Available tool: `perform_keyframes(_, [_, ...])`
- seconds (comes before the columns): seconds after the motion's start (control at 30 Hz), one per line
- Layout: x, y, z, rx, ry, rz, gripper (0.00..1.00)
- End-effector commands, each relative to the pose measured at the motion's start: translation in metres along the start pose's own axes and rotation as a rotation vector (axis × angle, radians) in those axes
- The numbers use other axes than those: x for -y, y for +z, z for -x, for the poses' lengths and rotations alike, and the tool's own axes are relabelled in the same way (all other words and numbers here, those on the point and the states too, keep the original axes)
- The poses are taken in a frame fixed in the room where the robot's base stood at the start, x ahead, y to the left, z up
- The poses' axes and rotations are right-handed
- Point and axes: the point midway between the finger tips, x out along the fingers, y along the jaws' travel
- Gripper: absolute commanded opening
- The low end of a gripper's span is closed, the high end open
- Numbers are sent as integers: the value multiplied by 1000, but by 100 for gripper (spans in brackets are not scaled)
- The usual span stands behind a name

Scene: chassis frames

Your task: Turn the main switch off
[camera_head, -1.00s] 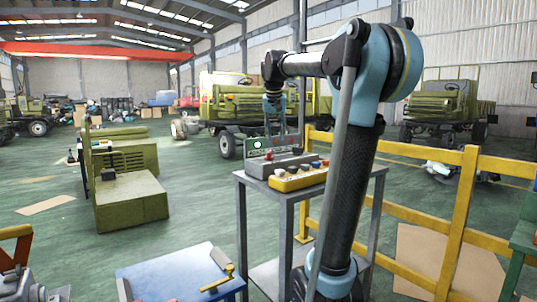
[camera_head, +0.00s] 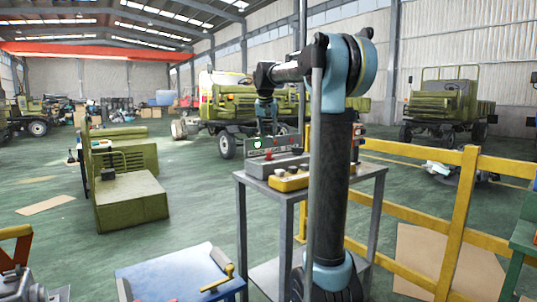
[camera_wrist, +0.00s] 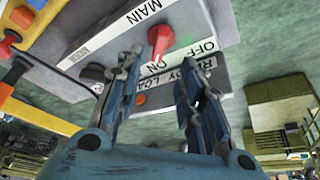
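The main switch is a red lever (camera_wrist: 160,38) on a grey panel (camera_wrist: 115,22) in the wrist view, beside a white label reading MAIN. Labels reading OFF and ON lie on its other side, and the lever's narrow end is near ON. In the head view the grey control box (camera_head: 278,165) stands on a metal table, its red lever small. My gripper (camera_wrist: 158,82) is open, with a finger on either side of the space below the lever in the picture. It appears empty. In the head view my gripper (camera_head: 267,128) is just above the box, partly blurred into the background.
A yellow box (camera_head: 289,183) with several knobs sits in front of the grey box on the metal table (camera_head: 262,194). A yellow railing (camera_head: 460,205) stands to the right. Green floor is open to the left, past an olive block (camera_head: 130,198).

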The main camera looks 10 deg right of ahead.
Motion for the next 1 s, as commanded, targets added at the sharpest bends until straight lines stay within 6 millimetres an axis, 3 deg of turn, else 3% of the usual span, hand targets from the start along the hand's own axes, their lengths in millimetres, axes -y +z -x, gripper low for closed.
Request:
perform_keyframes(0.3, [0, 0, -57, 0, 0, -1, 35])
perform_keyframes(0.5, [0, 0, -84, 0, 0, -1, 35])
perform_keyframes(0.7, [0, 0, -96, 0, 0, 0, 35])
perform_keyframes(1.0, [0, 0, -98, 0, 0, 0, 35])
